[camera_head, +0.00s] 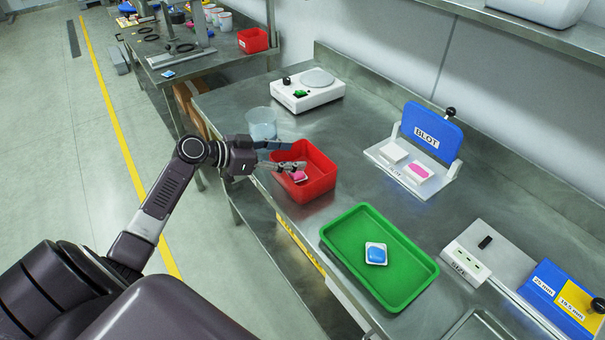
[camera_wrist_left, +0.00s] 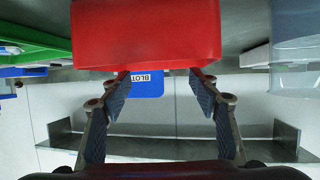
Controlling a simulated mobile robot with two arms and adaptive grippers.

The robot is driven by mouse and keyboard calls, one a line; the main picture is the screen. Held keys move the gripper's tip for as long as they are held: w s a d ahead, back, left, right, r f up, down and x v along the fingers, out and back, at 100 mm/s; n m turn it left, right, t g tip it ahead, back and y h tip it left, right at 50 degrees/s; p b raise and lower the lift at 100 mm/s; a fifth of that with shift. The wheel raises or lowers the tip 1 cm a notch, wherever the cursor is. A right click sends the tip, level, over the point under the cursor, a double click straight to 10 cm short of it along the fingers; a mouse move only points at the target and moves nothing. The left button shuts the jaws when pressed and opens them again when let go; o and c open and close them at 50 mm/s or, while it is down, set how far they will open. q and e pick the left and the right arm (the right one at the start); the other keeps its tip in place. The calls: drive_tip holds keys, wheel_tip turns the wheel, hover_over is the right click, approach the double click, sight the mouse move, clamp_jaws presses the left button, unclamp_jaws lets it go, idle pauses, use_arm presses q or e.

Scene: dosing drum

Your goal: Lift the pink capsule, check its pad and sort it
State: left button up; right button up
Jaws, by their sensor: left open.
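A pink item on a white pad (camera_head: 299,176) lies inside the red bin (camera_head: 318,184), partly hidden by my gripper. A second pink patch (camera_head: 418,170) sits on a white block of the blue BLOT station (camera_head: 433,131). I cannot tell from here which is the task's capsule. My left gripper (camera_head: 297,156) is open at the bin's left side, its fingers reaching toward or over the bin. In the left wrist view the fingers (camera_wrist_left: 160,76) are spread with nothing between them, and the red bin (camera_wrist_left: 146,35) fills the top. My right gripper is not in view.
A clear beaker (camera_head: 261,124) stands close behind my left gripper. A green tray (camera_head: 368,283) holds a blue capsule on a white pad (camera_head: 376,254). Bare steel lies between bin and BLOT station.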

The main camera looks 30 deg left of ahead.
use_arm(q)
drive_tip(key=v, duration=1.1)
drive_tip(key=shift+s+a+r, duration=0.2)
drive_tip(key=shift+s, duration=0.1)
drive_tip(key=s+a+f+n+g+y, duration=0.1)
drive_tip(key=s+a+f+n+y, duration=0.15)
drive_tip(key=f, duration=0.85)
drive_tip(key=s+a+f+n+g+y, duration=0.1)
drive_tip(key=f+n+g+y, duration=0.15)
drive_tip(key=f, duration=0.95)
drive_tip(key=s+d+f+n+g, duration=0.1)
drive_tip(key=s+f, duration=0.4)
drive_tip(key=f, duration=0.3)
drive_tip(key=s+d+f+n+g, duration=0.2)
drive_tip(key=s+f, duration=0.2)
drive_tip(key=f, duration=0.5)
drive_tip(key=s+d+f+g+y, duration=0.2)
drive_tip(key=s+d+f, duration=0.4)
drive_tip(key=s+f, duration=0.7)
drive_tip(key=s+d+f+m+g, duration=0.1)
drive_tip(key=s+d+f+m, duration=0.1)
drive_tip(key=s+d, duration=0.5)
drive_tip(key=s+d+f+m+g, duration=0.1)
drive_tip(key=s+d+f+m, duration=0.1)
drive_tip(key=s+d+f, duration=0.3)
drive_tip(key=s+d, duration=0.3)
drive_tip(key=s, duration=0.1)
drive_tip(key=shift+d+f, duration=0.3)
